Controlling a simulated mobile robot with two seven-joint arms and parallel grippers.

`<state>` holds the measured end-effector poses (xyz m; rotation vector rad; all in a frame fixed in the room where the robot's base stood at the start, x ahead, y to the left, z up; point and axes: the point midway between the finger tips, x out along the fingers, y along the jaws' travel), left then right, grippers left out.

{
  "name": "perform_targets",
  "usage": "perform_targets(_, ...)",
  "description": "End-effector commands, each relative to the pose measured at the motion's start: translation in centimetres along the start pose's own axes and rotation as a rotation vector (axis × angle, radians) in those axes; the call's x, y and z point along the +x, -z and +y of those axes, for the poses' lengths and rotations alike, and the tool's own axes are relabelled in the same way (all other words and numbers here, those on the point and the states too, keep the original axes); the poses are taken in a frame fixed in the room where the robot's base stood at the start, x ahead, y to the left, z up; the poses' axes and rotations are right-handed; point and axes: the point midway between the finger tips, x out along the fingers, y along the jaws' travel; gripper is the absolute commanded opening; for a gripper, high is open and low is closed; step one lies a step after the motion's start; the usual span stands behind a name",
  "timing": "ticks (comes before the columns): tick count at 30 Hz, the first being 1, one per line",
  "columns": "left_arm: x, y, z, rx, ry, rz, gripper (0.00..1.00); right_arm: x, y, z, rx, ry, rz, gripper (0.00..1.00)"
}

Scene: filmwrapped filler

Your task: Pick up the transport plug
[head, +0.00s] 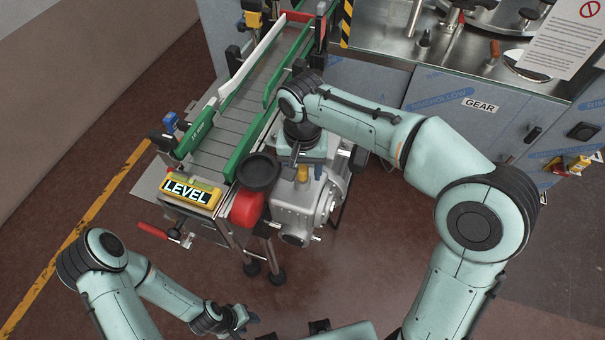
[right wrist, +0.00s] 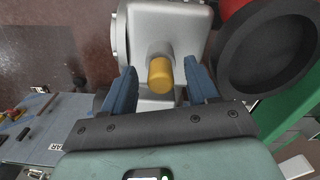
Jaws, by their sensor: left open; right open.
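The transport plug, a small yellow-orange cylinder (right wrist: 160,75), stands on a round neck of the grey metal gear housing (right wrist: 170,30). The housing (head: 297,208) sits beside the conveyor in the head view. My right gripper (right wrist: 163,78) is open, with one blue finger on each side of the plug and a visible gap on both sides in the wrist picture. In the head view my right gripper (head: 303,170) is over the top of the housing. My left gripper (head: 240,322) is low at the bottom, away from the housing, holding nothing visible.
The green-railed conveyor (head: 225,130) with a yellow LEVEL tool (head: 190,191) lies further left. A steel cabinet (head: 450,95) stands behind. Floor at right is clear.

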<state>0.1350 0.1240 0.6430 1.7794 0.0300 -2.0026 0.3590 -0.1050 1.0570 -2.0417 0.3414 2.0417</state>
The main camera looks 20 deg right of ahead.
Motion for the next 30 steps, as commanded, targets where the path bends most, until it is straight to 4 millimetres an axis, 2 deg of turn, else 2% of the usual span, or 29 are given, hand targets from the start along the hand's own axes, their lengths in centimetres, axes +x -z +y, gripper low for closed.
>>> perform_targets(7,0.0,0.0,0.0,0.000,0.000,0.000,0.43,0.2,0.0,0.0,0.000,0.000,0.001,0.58)
perform_targets(8,0.0,0.0,0.0,0.000,0.000,0.000,0.43,0.2,0.0,0.0,0.000,0.000,0.001,0.52)
perform_targets(12,0.0,0.0,0.0,0.000,0.000,0.000,0.43,0.2,0.0,0.0,0.000,0.000,0.001,0.06)
perform_targets(13,0.0,0.0,0.0,0.000,0.000,0.000,0.43,0.2,0.0,0.0,0.000,0.000,0.001,0.00)
perform_targets(23,-0.1,0.0,0.0,0.000,0.000,0.000,0.43,0.0,0.0,0.0,0.000,0.001,0.002,0.00)
perform_targets(26,-0.2,0.1,0.1,0.000,0.000,0.002,0.43,-0.6,0.1,0.0,0.000,0.002,0.003,0.00)
perform_targets(30,-0.6,0.4,0.3,0.002,-0.002,0.005,0.43,-2.4,0.1,-0.1,0.000,0.003,0.005,0.00)
